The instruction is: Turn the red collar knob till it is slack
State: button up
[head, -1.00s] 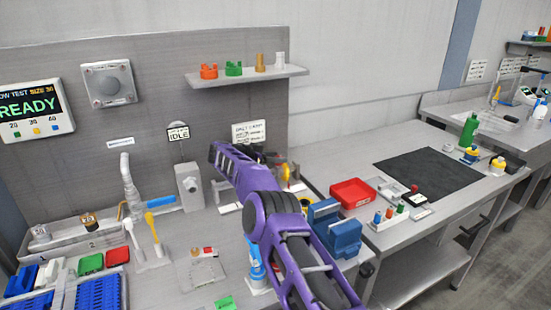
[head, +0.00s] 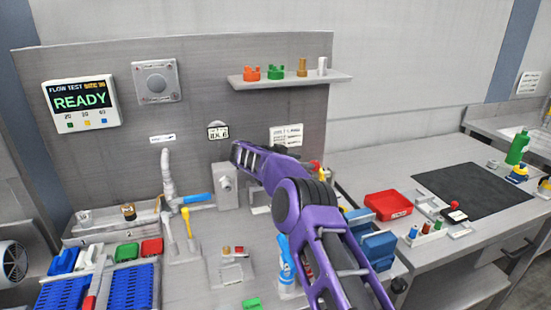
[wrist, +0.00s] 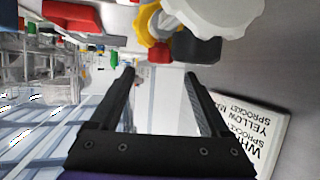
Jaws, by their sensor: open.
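In the wrist view a small red part (wrist: 158,53) shows just beyond my fingertips, below a yellow toothed wheel (wrist: 146,22). It may be the red collar knob, but it is mostly hidden. A bit of red (head: 316,165) shows behind the arm, at the bench's right part.
A card with sprocket wording (wrist: 262,125) lies close to the right finger in the wrist view. A red tray (head: 388,205) and blue blocks (head: 377,247) stand right of my arm. A dark mat (head: 472,194) is bare over most of its area. A wall display (head: 80,103) reads READY.

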jog(key=v, duration=1.2)
